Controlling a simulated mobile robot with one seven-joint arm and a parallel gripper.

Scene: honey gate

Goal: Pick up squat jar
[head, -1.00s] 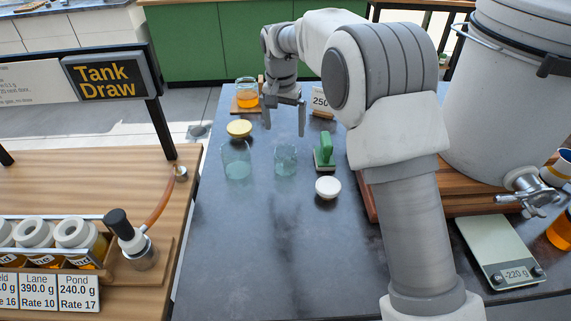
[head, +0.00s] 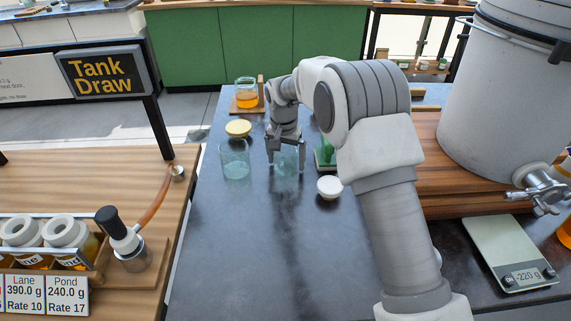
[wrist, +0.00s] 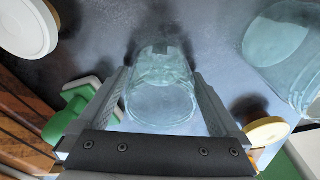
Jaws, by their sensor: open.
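A clear, pale-blue glass jar (head: 287,163), the shorter of two empty ones and seemingly the squat jar, stands on the dark counter. My gripper (head: 287,158) is open and low over it, with a finger on each side. In the wrist view the jar (wrist: 160,95) sits between my two spread fingers (wrist: 160,80). I cannot tell whether either finger touches the glass. The other clear jar (head: 235,160) stands to the left; it also shows at the right of the wrist view (wrist: 285,50).
A yellowish lid (head: 238,128) and an amber jar (head: 246,97) are behind left. A scale (head: 508,252) and large bucket (head: 500,100) stand right. The front counter is clear.

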